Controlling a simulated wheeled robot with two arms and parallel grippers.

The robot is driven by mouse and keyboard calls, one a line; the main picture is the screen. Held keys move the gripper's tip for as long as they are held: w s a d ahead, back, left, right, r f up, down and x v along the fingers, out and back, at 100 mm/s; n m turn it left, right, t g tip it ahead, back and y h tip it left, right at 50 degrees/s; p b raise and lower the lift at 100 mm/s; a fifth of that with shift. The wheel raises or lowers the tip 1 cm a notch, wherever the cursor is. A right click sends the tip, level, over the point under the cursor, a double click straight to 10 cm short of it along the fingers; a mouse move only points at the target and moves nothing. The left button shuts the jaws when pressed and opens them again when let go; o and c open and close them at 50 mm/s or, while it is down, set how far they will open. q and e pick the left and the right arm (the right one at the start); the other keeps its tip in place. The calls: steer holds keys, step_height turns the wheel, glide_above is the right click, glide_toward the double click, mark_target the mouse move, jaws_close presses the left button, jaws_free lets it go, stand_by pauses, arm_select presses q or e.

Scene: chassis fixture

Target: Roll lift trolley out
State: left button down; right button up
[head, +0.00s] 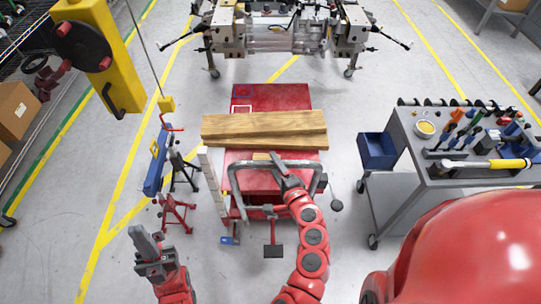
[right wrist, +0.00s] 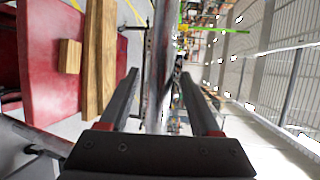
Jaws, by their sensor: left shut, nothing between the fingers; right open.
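The lift trolley is a red platform (head: 272,97) on the floor in the middle of the head view, with a grey bent push handle (head: 240,166) at its near end. Its red deck also shows in the right wrist view (right wrist: 50,60). Wooden planks (head: 265,130) lie across the platform. My right gripper (head: 280,166) is at the handle's top bar. In the right wrist view its fingers (right wrist: 160,92) are open, with a grey bar (right wrist: 161,45) running between them; contact cannot be told. My left gripper (head: 143,243) is shut and empty, low at the left, apart from the trolley.
A tool cart (head: 405,180) with a blue bin (head: 378,151) stands at the right. A yellow hoist column (head: 103,55), a blue post (head: 156,160) and red stands (head: 176,214) are at the left. A chassis (head: 285,35) stands behind the trolley.

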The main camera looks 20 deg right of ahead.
steer(key=shift+p+x, duration=0.4)
steer(key=shift+x, duration=1.45)
jaws_close()
steer(key=shift+f, duration=0.1)
